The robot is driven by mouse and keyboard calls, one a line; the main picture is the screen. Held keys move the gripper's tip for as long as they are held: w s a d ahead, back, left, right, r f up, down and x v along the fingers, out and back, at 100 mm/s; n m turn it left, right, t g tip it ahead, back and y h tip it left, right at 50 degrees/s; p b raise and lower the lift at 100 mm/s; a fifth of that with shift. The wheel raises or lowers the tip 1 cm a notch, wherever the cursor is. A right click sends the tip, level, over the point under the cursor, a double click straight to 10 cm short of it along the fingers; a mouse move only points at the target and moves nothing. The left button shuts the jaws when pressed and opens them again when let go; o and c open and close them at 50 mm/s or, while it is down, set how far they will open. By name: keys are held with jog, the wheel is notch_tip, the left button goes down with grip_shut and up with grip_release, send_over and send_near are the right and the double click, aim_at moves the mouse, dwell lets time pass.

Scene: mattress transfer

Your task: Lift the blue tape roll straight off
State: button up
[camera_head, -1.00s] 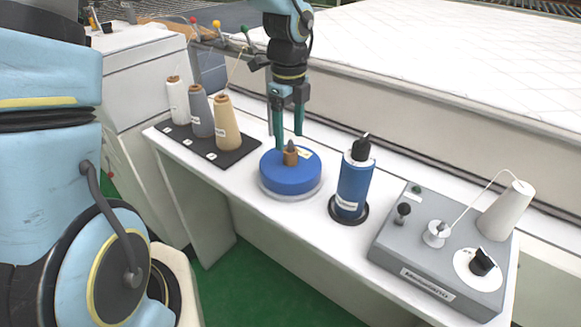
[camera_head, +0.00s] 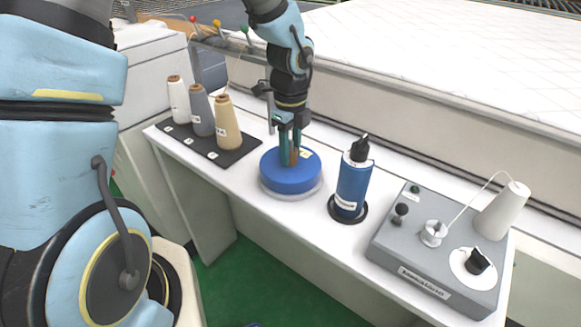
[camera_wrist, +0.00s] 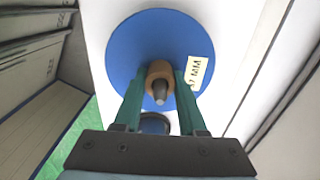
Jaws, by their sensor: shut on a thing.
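The blue tape roll (camera_head: 289,178) lies flat on a round pale base (camera_head: 270,191) on the white table, right of the thread cones. In the wrist view the roll (camera_wrist: 133,50) shows from above as a blue disc with a cream label. Its raised brown core (camera_wrist: 158,70) surrounds a grey peg (camera_wrist: 160,91). My gripper (camera_head: 289,162) points down over the roll's middle. Its two green fingers are shut on the brown core, one on each side. I see no gap between the roll and its base.
A blue bottle (camera_head: 353,185) stands close right of the roll. A grey winder box (camera_head: 400,258) with a white cone is further right. A black tray (camera_head: 240,153) with three thread cones stands left. The white mattress (camera_head: 430,50) lies behind a raised ledge.

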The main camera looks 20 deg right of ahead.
grip_shut()
dwell(0.9)
